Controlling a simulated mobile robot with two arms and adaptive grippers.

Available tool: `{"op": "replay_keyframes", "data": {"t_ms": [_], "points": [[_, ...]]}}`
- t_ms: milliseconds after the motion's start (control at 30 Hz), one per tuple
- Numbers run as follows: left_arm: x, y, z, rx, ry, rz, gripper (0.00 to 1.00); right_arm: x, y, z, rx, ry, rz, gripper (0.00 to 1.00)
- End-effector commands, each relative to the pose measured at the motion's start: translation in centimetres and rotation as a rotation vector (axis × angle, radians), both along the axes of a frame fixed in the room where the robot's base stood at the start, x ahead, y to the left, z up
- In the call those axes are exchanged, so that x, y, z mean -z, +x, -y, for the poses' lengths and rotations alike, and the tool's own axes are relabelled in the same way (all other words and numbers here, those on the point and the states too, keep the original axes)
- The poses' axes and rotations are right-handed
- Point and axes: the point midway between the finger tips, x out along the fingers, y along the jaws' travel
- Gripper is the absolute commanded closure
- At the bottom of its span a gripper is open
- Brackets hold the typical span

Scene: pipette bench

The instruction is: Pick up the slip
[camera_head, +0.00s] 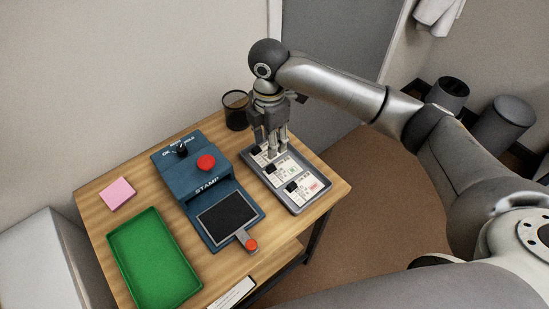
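A grey tray (299,207) at the right side of the wooden table holds several white slips in a row. Each visible slip has a dark block or tab at its left. The near slip (312,185) has a red mark, and the middle slip (286,170) has a green mark. The far slip (260,151) is partly hidden by my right gripper. My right gripper (278,151) points down at the far part of the tray, its fingertips close to the slips. Whether it touches or grips one is unclear. My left gripper is out of view.
A blue stamp device (181,176) with a red knob (206,162) and dark pad (228,217) stands left of the tray. A black mesh cup (236,112) stands behind.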

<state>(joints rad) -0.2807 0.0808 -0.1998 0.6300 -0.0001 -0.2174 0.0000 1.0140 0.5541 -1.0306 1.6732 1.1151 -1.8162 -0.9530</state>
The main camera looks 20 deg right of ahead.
Motion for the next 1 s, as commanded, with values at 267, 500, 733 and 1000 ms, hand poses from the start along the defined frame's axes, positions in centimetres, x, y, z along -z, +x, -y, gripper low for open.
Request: {"op": "replay_keyframes", "data": {"t_ms": [267,500,733,1000], "points": [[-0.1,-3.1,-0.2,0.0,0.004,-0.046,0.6,4.2,-0.1,0.0,0.0,-0.001,-0.004,0.61],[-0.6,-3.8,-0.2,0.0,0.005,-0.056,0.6,6.2,0.0,-0.1,0.001,-0.001,-0.004,0.61],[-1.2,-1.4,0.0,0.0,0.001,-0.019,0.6,9.5,0.1,-0.2,0.001,-0.001,-0.002,0.61],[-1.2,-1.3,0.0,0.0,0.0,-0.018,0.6,10.1,0.2,-0.2,0.001,-0.001,0.0,0.61]]}}
